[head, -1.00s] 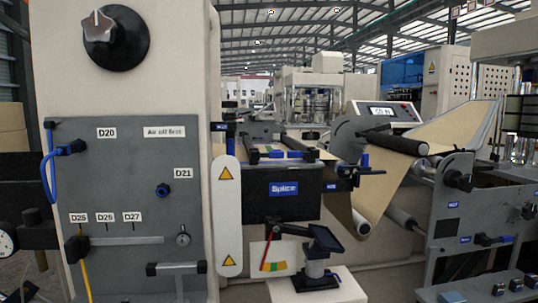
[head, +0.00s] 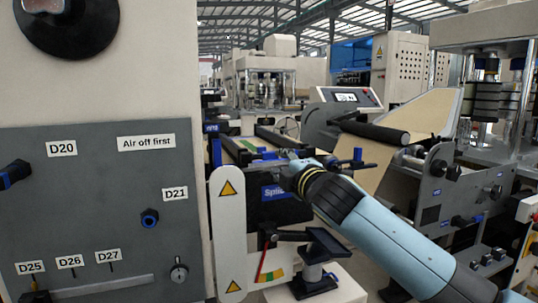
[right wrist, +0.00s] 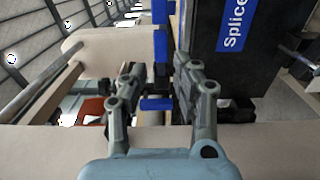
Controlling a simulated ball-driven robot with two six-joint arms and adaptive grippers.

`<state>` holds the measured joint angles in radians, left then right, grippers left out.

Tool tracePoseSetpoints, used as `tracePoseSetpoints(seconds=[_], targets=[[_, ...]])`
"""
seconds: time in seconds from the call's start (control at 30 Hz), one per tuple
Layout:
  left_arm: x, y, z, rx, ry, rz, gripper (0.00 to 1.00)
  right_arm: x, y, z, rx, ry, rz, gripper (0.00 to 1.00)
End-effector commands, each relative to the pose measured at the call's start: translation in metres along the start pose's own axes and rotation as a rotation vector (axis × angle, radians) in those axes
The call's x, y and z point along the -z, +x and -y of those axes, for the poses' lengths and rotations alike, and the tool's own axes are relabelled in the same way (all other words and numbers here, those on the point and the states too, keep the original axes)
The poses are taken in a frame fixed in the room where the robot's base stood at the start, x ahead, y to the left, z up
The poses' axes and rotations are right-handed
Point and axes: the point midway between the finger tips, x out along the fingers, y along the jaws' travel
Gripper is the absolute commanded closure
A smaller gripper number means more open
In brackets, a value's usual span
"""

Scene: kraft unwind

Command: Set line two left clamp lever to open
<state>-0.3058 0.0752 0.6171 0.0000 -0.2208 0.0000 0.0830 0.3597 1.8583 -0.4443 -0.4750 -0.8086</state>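The splice table, marked by a blue Splice sign (head: 275,192), stands in mid-picture in the head view. My right gripper (head: 287,162) reaches in from the right over its front left part. In the right wrist view my right gripper (right wrist: 158,80) is open, its fingers apart. A blue bar (right wrist: 161,48), seemingly the left clamp lever, shows in the gap at the fingertips. A smaller blue piece (right wrist: 157,103) lies between the fingers. I cannot tell whether either finger touches the blue. In the head view my gripper hides this spot. My left gripper is not in view.
A white guard plate (head: 228,235) with warning triangles stands left of the table, beside a grey panel (head: 100,215). Another blue lever (head: 357,156) stands at the table's right end. A black roller (head: 375,132) and a brown web lie beyond. A small stand (head: 310,250) is below.

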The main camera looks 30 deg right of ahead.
Motion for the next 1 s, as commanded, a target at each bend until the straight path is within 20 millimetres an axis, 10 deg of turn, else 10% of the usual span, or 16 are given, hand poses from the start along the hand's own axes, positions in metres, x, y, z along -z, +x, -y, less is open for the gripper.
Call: tracePoseSetpoints(seconds=[0.43,0.83,1.0], targets=[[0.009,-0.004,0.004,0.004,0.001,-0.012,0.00,0.000,0.080,0.001,0.002,0.005,-0.001,0.71],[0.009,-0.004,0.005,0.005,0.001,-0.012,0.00,0.001,0.089,0.001,0.002,0.005,-0.002,0.71],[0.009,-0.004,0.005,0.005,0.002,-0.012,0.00,0.001,0.089,0.001,0.002,0.005,-0.002,0.93]])
